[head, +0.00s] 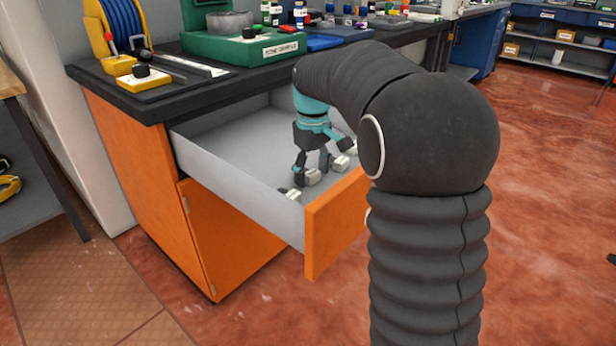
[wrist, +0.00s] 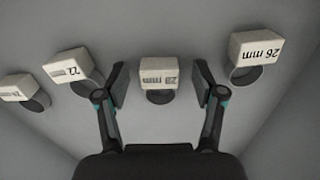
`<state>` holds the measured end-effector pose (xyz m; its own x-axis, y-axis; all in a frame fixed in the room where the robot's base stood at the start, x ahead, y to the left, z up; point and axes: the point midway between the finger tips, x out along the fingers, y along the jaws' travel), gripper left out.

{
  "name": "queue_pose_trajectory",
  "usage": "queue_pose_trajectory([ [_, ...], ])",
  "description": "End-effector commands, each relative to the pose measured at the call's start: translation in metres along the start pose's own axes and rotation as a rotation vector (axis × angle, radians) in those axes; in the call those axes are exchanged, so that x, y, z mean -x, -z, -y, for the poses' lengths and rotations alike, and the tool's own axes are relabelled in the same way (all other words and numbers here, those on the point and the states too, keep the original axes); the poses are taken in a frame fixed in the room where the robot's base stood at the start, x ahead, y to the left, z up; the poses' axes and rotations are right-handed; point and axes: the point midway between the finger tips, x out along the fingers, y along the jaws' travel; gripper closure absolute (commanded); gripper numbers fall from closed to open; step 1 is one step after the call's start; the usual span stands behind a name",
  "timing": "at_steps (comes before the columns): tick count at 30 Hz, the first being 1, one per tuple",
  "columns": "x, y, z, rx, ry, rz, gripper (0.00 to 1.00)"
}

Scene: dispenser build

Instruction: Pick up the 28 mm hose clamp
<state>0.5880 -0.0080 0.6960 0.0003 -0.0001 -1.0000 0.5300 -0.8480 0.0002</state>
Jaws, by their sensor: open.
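My gripper (head: 327,170) is open inside the pulled-out drawer, fingers pointing down. In the wrist view its fingertips (wrist: 160,83) stand on either side of a hose clamp (wrist: 159,96), a dark ring with a white label block. The upside-down number on that label is too small to read surely. To the right, apart from the fingers, is a clamp with a block marked "26 mm" (wrist: 254,50). Left of the fingers is one whose upside-down label looks like 22 (wrist: 72,66). Another clamp (wrist: 17,90) with an unclear label is at the far left.
The grey drawer (head: 215,150) has raised walls and an orange front (head: 336,222) close around my gripper. The dark worktop (head: 150,105) overhangs its back. A green case (head: 243,46) and a blue hose reel (head: 122,18) stand on top.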

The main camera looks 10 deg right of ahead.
Motion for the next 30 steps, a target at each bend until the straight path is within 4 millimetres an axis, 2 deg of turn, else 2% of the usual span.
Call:
queue_pose_trajectory([
  [5, 0.000, 0.000, 0.000, 0.000, 0.000, 0.000, 0.31],
  [13, 0.000, 0.000, 0.000, 0.000, 0.000, 0.000, 0.96],
  [23, 0.002, 0.000, 0.000, 0.000, 0.000, 0.000, 0.96],
  [30, 0.022, 0.001, 0.000, 0.000, -0.001, -0.002, 0.96],
])
